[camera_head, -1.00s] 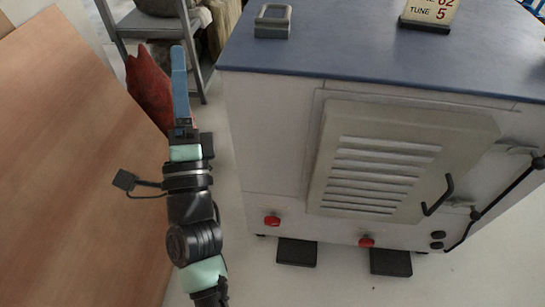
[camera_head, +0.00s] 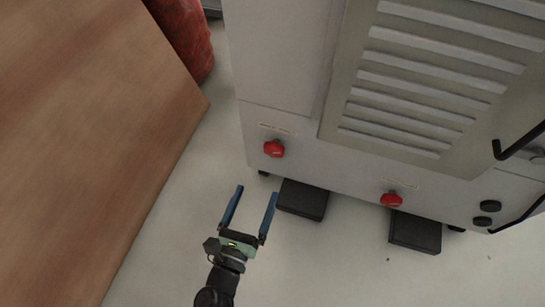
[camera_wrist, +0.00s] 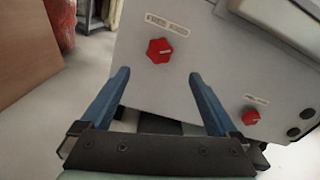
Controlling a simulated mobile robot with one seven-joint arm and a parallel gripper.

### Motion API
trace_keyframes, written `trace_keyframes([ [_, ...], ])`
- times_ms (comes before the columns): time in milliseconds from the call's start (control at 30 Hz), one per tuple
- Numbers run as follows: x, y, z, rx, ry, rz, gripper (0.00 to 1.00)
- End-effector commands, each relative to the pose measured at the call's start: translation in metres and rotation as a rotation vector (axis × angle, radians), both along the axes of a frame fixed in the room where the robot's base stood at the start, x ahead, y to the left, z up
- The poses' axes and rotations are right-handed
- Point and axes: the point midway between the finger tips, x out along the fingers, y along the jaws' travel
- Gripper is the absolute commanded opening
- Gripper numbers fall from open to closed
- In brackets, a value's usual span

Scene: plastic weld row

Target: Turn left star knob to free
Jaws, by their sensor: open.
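The left star knob (camera_head: 274,149) is red and sits low on the machine's front panel under a small label. It also shows in the wrist view (camera_wrist: 160,50), ahead of my fingers and slightly above the gap between their tips. A second red star knob (camera_head: 391,200) is to the right on the same panel; the wrist view shows it too (camera_wrist: 250,117). My gripper (camera_head: 255,190) is open and empty, with two blue fingers pointing toward the panel, below the left knob and apart from it. Neither knob is hidden.
The white machine cabinet (camera_head: 285,75) has a louvred cover (camera_head: 420,80) and a black handle (camera_head: 519,143). Black foot pedals (camera_head: 302,199) (camera_head: 415,232) lie on the floor below. A wooden panel (camera_head: 90,130) stands at left, with a red object (camera_head: 183,35) behind it. Floor between is clear.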

Motion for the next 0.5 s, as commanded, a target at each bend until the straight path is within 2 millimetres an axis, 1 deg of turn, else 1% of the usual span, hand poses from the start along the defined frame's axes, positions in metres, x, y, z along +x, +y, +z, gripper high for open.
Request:
trace_keyframes([
  [167,0.026,-0.008,0.000,0.001,-0.005,-0.001,0.95],
  [400,0.075,-0.024,-0.001,0.001,-0.006,-0.002,0.95],
  [500,0.092,-0.030,0.000,-0.001,-0.006,-0.002,0.95],
])
